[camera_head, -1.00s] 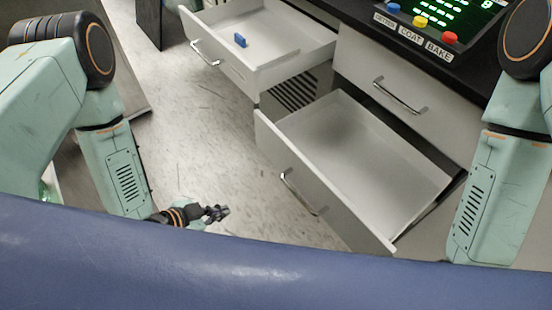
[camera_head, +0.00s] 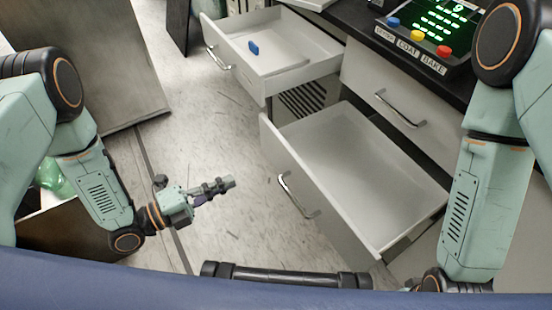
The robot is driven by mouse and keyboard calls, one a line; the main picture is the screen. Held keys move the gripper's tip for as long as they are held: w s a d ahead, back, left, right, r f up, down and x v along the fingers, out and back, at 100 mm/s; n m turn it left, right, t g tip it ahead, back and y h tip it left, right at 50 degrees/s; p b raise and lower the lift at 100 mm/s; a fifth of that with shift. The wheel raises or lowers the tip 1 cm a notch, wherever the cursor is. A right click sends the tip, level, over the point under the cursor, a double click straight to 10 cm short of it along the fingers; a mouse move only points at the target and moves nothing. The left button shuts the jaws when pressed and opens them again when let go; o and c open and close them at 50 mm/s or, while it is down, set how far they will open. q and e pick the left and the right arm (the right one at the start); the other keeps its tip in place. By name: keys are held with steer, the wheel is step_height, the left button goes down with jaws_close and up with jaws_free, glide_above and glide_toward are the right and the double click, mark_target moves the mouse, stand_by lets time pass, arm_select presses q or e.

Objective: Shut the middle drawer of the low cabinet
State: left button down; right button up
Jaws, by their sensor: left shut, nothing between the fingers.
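The low cabinet has a white drawer pulled out at the centre right, below a closed drawer front (camera_head: 420,105). This lower open drawer (camera_head: 350,150) looks empty and seems to be the middle one. Its front carries a metal handle (camera_head: 298,194). My left gripper (camera_head: 228,183) is shut and empty, over the floor to the left of that drawer front and apart from it. My right arm comes down on the right side. Its wrist is cut off at the bottom edge, and its gripper is out of sight.
Another open drawer (camera_head: 295,66) farther back holds a small blue block (camera_head: 253,48). A control panel with coloured buttons (camera_head: 425,35) sits on the black counter. A black bar (camera_head: 285,275) crosses the bottom. Pale floor (camera_head: 215,125) lies clear left of the drawers.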

arm_select(q)
steer(key=m+b, duration=0.1)
steer(key=b, duration=0.3)
glide_toward(289, 153)
steer(key=x, duration=0.6)
steer(key=shift+f, duration=0.15)
steer(key=shift+w+d+b, duration=0.3)
steer(key=shift+w+d, duration=0.1)
